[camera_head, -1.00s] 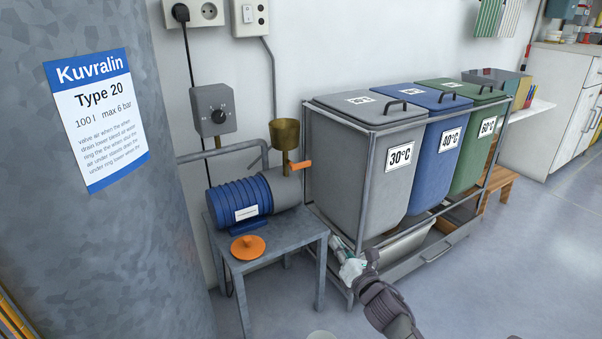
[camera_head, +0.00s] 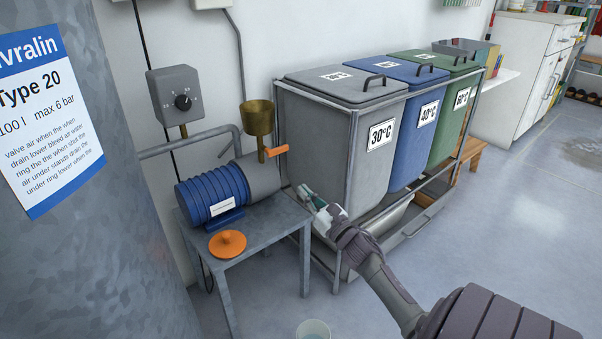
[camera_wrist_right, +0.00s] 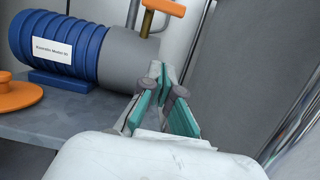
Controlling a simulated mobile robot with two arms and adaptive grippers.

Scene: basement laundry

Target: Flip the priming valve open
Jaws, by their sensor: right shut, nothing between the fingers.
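The blue and grey pump (camera_head: 212,190) lies on a small grey metal table (camera_head: 262,237). A brass funnel (camera_head: 257,118) stands on top of its grey end. Under the funnel an orange valve lever (camera_head: 278,150) sticks out to the right; it also shows at the top of the right wrist view (camera_wrist_right: 163,6). My right gripper (camera_head: 304,191) is shut and empty, at the table's right edge, below and to the right of the lever and apart from it. In the right wrist view its teal fingers (camera_wrist_right: 160,75) point toward the pump's grey end. My left gripper is out of view.
An orange cap (camera_head: 228,244) lies on the table in front of the pump. The grey bin (camera_head: 345,150) in its metal frame stands close to the right of the gripper. A round pale container (camera_head: 313,330) is at the bottom edge.

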